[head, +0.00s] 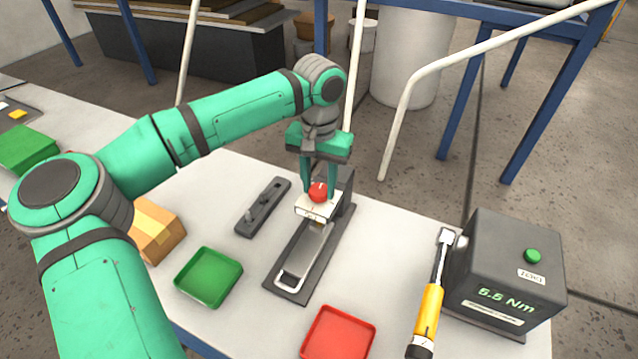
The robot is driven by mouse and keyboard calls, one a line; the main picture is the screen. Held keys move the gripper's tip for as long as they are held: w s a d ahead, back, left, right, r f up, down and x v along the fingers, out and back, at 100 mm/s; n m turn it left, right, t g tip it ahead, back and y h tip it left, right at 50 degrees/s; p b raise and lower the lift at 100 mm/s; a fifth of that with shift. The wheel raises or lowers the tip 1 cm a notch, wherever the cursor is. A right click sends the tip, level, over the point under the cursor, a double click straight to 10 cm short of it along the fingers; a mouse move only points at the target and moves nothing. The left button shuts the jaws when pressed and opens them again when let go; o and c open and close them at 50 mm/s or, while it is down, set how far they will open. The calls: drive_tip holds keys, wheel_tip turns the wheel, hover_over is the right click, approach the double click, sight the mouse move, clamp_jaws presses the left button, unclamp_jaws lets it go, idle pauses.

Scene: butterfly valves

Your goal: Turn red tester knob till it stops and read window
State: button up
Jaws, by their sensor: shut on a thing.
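The red tester knob (317,193) sits on a white block at the upper part of a dark tester base (291,290). My gripper (319,190) comes down from above with its green fingers on either side of the knob, shut on it. The white block's front (318,209) shows small dark marks, too small to read.
A green tray (208,277) and a red tray (338,335) stand empty on the white table. A grey box (508,270) reads 5.5 Nm, with a yellow-handled wrench (428,310) beside it. A dark fixture (264,207) and a cardboard box (157,230) are left of the tester.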

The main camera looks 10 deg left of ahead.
sight(318, 189)
drive_tip(key=shift+w+r, duration=0.1)
drive_tip(key=o, duration=1)
drive_tip(key=shift+o, duration=0.2)
wheel_tip(318, 189, up, 11)
drive_tip(key=shift+a+f, duration=0.1)
drive_tip(key=shift+f, duration=0.1)
